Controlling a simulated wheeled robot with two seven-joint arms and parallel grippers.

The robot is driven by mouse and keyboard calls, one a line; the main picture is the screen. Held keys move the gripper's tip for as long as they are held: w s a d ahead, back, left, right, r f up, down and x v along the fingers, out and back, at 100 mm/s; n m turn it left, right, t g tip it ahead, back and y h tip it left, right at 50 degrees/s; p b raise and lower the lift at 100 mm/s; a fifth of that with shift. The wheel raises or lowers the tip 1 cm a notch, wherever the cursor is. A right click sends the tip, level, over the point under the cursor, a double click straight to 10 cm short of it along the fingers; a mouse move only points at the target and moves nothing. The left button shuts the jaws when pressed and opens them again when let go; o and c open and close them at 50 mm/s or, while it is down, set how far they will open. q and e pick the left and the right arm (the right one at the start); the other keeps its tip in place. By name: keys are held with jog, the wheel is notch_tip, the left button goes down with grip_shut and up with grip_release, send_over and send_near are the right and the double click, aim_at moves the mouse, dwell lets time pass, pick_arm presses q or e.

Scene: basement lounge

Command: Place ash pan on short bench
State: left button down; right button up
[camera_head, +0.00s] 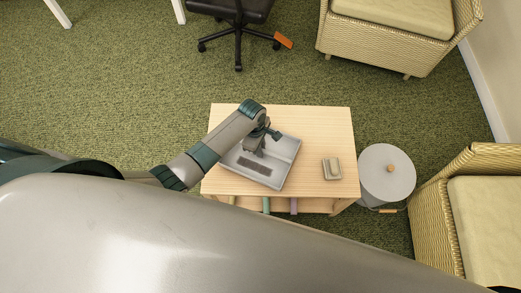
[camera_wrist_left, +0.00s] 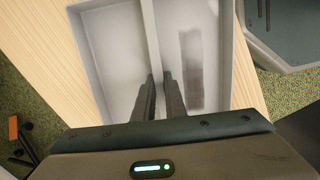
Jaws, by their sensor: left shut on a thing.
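The ash pan is a grey rectangular tray (camera_head: 285,152) with a divider and a dark patch on its floor. In the head view it is at or just above the left half of the light wooden bench (camera_head: 318,120); I cannot tell whether it touches the top. My left gripper (camera_head: 256,150) reaches over the pan from the left. In the left wrist view, the pan (camera_wrist_left: 100,45) fills the middle, and my left gripper's two dark fingers (camera_wrist_left: 159,95) are shut on its divider. My right gripper is not in view.
A small beige block-like object (camera_head: 332,168) lies on the bench's right side. A round grey lidded bin (camera_head: 387,173) stands right of the bench. Wicker chairs (camera_head: 388,40) are at the upper right and right edge. An office chair (camera_head: 238,28) stands behind. Green carpet is open to the left.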

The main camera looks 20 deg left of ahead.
pick_arm(q)
jog(key=shift+w+f, duration=0.1)
jog(key=shift+f, duration=0.4)
jog(key=c, duration=1.8)
grip_release()
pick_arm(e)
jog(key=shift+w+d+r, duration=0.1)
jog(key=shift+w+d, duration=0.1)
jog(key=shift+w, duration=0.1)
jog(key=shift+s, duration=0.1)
